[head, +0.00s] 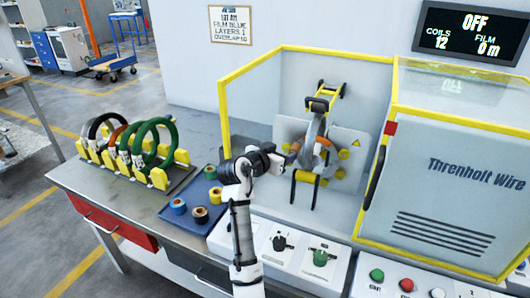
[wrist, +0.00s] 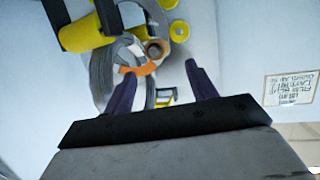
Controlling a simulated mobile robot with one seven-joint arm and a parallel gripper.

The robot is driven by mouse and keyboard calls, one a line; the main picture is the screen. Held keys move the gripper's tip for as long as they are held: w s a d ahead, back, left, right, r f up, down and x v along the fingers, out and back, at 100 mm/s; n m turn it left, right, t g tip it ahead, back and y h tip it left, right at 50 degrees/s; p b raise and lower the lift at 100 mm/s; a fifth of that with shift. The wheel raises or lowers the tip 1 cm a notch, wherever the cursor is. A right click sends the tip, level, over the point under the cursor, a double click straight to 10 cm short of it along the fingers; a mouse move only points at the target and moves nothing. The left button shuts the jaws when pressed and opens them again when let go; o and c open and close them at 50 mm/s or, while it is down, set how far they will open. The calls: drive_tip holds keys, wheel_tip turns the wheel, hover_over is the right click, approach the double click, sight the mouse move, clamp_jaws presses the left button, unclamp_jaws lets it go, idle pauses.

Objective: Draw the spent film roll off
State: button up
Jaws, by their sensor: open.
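The spent film roll looks like a small bare brown core (wrist: 158,48) on the wrapping head, seen nearly end-on in the wrist view. In the head view a small brownish piece (head: 296,147) beside the wrapping ring appears to be the same core. My gripper (wrist: 160,70) is open, with its two purple fingers apart and nothing between them. The core lies just beyond the fingertips, slightly left of the middle of the gap. In the head view my gripper (head: 280,159) points right, toward the ring. Whether the fingers overlap the core in depth is unclear.
A grey and orange ring (head: 318,140) and yellow rollers (head: 308,177) surround the core. A yellow-framed guard (head: 223,115) stands around the machine. A blue tray (head: 190,220) holds several film rolls. Coils stand on a yellow rack (head: 158,178). The wall display (head: 475,34) reads OFF.

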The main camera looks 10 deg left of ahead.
sight(292, 149)
drive_tip(key=p+x, duration=0.2)
drive_tip(key=x, duration=0.5)
drive_tip(key=shift+w+d, duration=0.15)
drive_tip(key=shift+c, duration=0.4)
drive_tip(key=c, duration=1.2)
drive_tip(key=shift+o, duration=0.2)
